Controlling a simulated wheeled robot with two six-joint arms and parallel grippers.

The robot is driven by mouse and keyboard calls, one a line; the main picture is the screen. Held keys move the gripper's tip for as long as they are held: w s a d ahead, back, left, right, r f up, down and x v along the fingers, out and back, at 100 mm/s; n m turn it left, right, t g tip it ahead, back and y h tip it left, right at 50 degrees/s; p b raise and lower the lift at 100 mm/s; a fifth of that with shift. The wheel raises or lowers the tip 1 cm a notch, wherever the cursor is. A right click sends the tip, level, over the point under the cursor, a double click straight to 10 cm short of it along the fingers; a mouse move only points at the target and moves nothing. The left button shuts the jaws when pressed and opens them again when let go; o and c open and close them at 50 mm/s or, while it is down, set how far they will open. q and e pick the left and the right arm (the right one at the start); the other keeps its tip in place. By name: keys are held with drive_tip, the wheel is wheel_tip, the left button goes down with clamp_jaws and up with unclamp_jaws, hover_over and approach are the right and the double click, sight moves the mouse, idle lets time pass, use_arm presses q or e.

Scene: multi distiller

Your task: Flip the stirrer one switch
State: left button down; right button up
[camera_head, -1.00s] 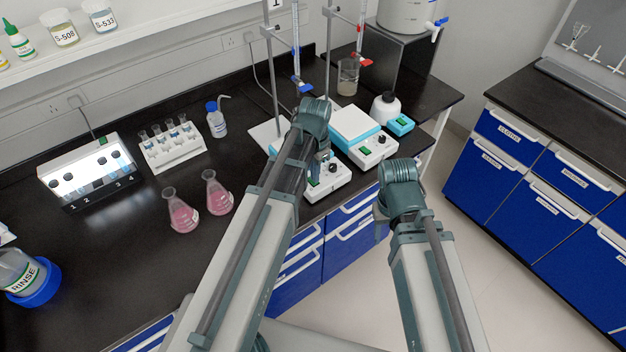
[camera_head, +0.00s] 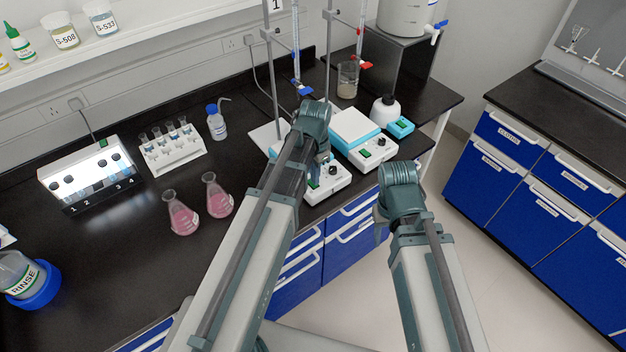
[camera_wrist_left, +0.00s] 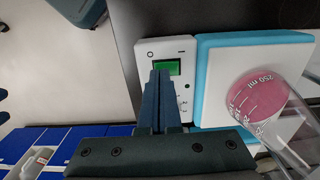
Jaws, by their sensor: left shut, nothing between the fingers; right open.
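The nearer stirrer (camera_head: 330,187), a white box with a blue-edged plate, stands at the bench's front edge, partly behind my left arm. Its green switch (camera_wrist_left: 175,67) shows lit on the front panel in the left wrist view. My left gripper (camera_wrist_left: 160,76) is shut and empty, its fingertips over the panel at the switch's edge. I cannot tell whether they touch it. A flask with pink liquid (camera_wrist_left: 258,95) sits on the stirrer plate (camera_wrist_left: 214,80). My right gripper (camera_head: 381,226) is open and empty in front of the bench, mostly hidden by its wrist.
A second stirrer (camera_head: 372,150) stands just to the right, with burette stands behind. Two pink flasks (camera_head: 182,215), a tube rack (camera_head: 173,150) and a lit box (camera_head: 90,175) stand further left. The floor to the right is clear.

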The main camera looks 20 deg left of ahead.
use_arm(q)
wheel_tip(320, 180, up, 6)
drive_tip(key=p, duration=0.5)
idle(0.5)
drive_tip(key=s+d+n+y, duration=0.1)
drive_tip(key=s+d+n, duration=0.2)
drive_tip(key=s+d, duration=0.7)
drive_tip(key=s, duration=0.4)
drive_tip(key=shift+s+d+f+n, duration=0.15)
drive_tip(key=shift+d+f+n, duration=0.1)
drive_tip(key=shift+f+n, duration=0.15)
idle(0.8)
